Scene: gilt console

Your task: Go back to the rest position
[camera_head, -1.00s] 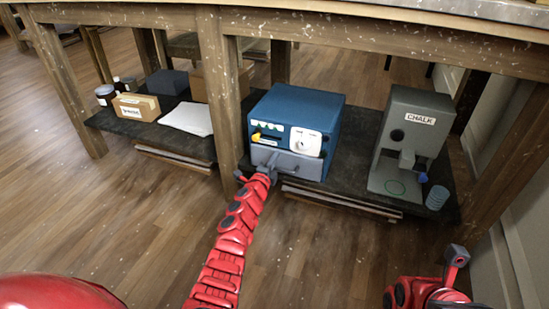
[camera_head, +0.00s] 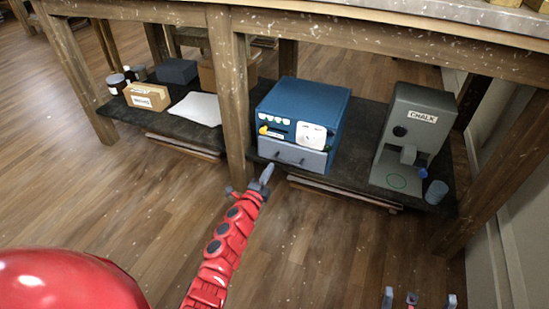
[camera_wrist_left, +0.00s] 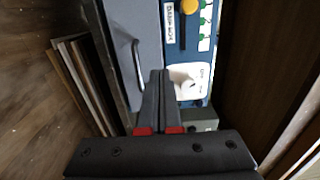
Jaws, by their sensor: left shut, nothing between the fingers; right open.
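My left gripper (camera_head: 267,174) is shut and empty, in front of and below the grey drawer of the blue box. It also shows in the left wrist view (camera_wrist_left: 160,82), with its two fingers together. The blue box (camera_head: 305,101) stands on the low shelf, with a grey drawer front (camera_head: 292,155), a white dial panel and a yellow knob. The drawer handle shows beside my fingers in the left wrist view (camera_wrist_left: 138,62); the fingers appear clear of it. My right gripper (camera_head: 418,299) is at the bottom right edge, fingers apart, empty, over the floor.
A grey chalk machine (camera_head: 427,100) and a small blue-grey cup (camera_head: 436,192) stand on the shelf at right. A labelled cardboard box (camera_head: 147,96), jars and paper (camera_head: 197,108) lie at left. The floor in front is clear.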

